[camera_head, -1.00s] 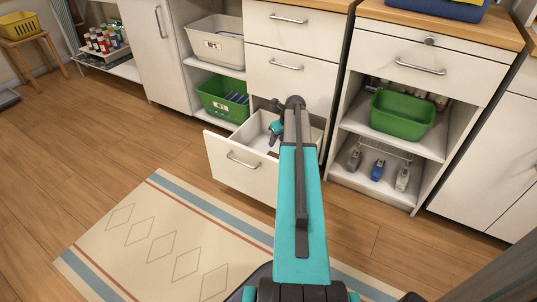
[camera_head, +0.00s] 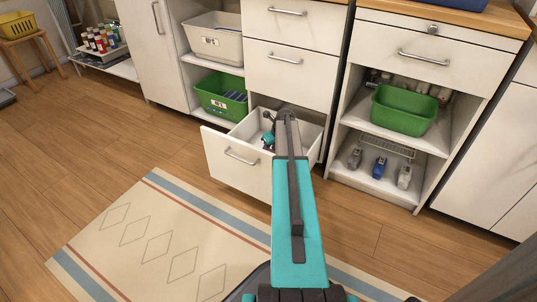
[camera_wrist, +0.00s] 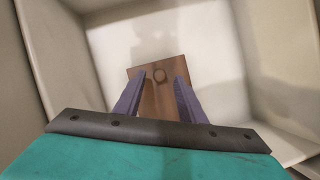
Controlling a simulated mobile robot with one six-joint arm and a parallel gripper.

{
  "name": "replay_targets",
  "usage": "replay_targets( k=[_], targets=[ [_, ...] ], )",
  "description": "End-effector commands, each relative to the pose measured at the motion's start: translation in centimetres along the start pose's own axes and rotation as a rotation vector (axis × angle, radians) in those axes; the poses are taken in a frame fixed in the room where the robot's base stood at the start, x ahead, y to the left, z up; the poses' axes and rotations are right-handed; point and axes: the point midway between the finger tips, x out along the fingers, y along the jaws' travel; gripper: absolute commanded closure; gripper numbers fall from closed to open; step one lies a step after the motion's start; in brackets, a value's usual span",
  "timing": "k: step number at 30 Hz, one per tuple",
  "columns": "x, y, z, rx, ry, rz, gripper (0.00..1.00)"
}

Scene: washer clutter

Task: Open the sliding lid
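A small brown wooden box with a round knob or recess on its top face (camera_wrist: 158,98) lies on the white drawer floor in the wrist view. I cannot make out where its lid ends. My gripper (camera_wrist: 160,80) is open above it, with its two purple-grey fingers apart, one on each side of the round mark. I cannot tell whether the fingers touch the wood. In the head view my arm reaches into the pulled-out drawer (camera_head: 238,161), and the wooden box is hidden there.
The drawer's walls (camera_wrist: 60,55) surround my gripper. A closed drawer (camera_head: 290,75) sits above. A green bin (camera_head: 222,99) stands on a shelf to the left and a green tub (camera_head: 402,110) to the right. A patterned rug (camera_head: 150,240) lies on the floor in front.

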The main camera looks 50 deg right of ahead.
Motion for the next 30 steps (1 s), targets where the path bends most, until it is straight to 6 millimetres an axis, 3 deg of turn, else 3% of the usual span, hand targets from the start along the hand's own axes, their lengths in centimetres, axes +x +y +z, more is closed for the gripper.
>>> replay_targets(
  k=[6, 17, 24, 30],
  targets=[
    [1.9, 0.0, 0.0, 0.0, 0.001, 0.001, 0.63],
    [2.1, 0.1, 0.0, -0.001, 0.001, 0.001, 0.63],
    [2.1, 0.1, 0.1, -0.001, 0.001, 0.001, 1.0],
    [2.1, 0.1, 0.1, -0.001, 0.0, 0.001, 1.0]
  ],
)
